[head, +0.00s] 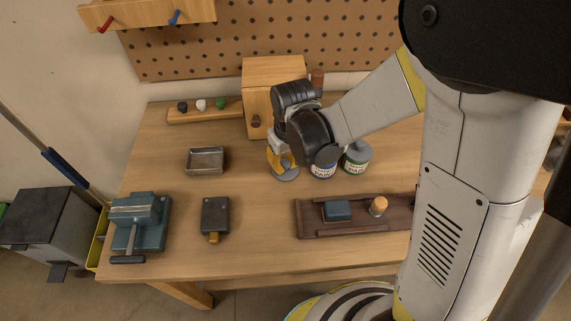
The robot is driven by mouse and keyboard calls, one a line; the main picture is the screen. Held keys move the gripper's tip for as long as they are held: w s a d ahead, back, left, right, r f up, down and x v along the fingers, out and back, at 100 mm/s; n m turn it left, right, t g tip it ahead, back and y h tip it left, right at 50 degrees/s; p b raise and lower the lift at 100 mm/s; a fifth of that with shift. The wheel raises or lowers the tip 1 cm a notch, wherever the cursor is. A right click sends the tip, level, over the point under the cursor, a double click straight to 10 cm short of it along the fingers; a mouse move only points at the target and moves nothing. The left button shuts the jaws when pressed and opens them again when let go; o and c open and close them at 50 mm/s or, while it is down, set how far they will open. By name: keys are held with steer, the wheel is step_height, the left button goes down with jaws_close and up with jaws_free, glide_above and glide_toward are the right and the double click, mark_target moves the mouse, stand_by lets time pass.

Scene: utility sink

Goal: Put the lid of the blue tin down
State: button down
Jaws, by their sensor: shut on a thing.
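The blue tin (323,171) stands upright on the workbench, its label facing me. My wrist hides its top, so I cannot tell from here whether it is open. My gripper (284,163) points down just left of the blue tin, its fingers partly hidden by the wrist. It is shut on a round grey lid (287,175), which is low over the bench; I cannot tell whether the lid touches the wood.
A green-labelled tin (355,160) stands right of the blue tin. A wooden cabinet (258,93) is behind my gripper. A metal tray (206,160) lies left, a dark wooden tray (310,222) in front, a vise (138,222) front left.

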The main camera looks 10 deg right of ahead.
mark_target(288, 168)
steer(key=shift+f, duration=0.15)
steer(key=c, duration=1.8)
jaws_free()
steer(key=shift+f, duration=0.1)
steer(key=o, duration=0.4)
step_height(288, 168, up, 11)
steer(key=s+p, duration=0.1)
steer(key=p, duration=0.3)
steer(key=s+d+r+m+t, duration=0.1)
steer(key=s+d+r+t, duration=0.1)
steer(key=s+d+r, duration=0.1)
steer(key=s+d+r+m+t, duration=0.2)
steer(key=s+d+r, duration=0.1)
steer(key=d+r, duration=0.2)
steer(key=s+d+r+m+t, duration=0.1)
steer(key=s+d+r+t, duration=0.1)
steer(key=s+d+r, duration=0.1)
steer(key=shift+s+d+r+h+p, duration=0.2)
steer(key=shift+d+r, duration=0.25)
steer(key=shift+d, duration=0.2)
steer(key=shift+s+d+r+h+p, duration=0.1)
steer(key=shift+s+d+r, duration=0.1)
steer(key=shift+d+r, duration=0.3)
steer(key=shift+d+f, duration=0.1)
